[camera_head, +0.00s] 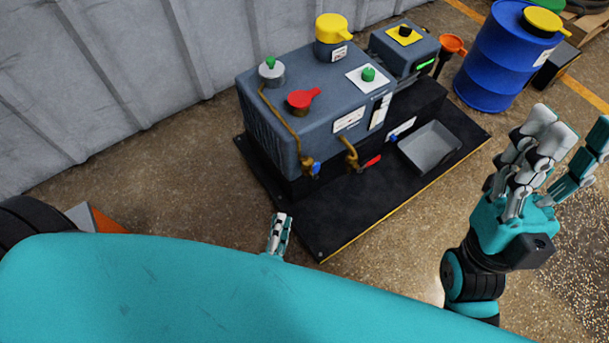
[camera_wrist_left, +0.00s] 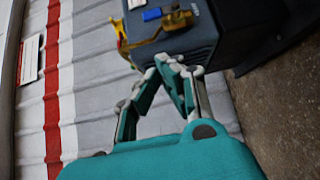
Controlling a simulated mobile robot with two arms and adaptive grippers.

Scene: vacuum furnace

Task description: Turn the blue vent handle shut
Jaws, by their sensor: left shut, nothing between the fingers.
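The blue vent handle (camera_head: 316,168) sits on the lower end of a brass pipe (camera_head: 283,119) at the near left corner of the grey machine (camera_head: 325,85). In the left wrist view the blue handle (camera_wrist_left: 152,14) shows near the top, beside brass fittings. My left gripper (camera_head: 281,219) is mostly hidden behind my teal arm; its tip shows below and left of the handle, apart from it. In the left wrist view its fingers (camera_wrist_left: 170,62) are closed together and empty. My right gripper (camera_head: 555,140) is at the right, fingers spread, empty.
A second brass pipe with a red handle (camera_head: 370,161) is right of the blue one. A red knob (camera_head: 303,98) and green knobs sit on the machine's top. A grey tray (camera_head: 430,147) lies on the black base (camera_head: 350,215). A blue barrel (camera_head: 505,55) stands at the back right.

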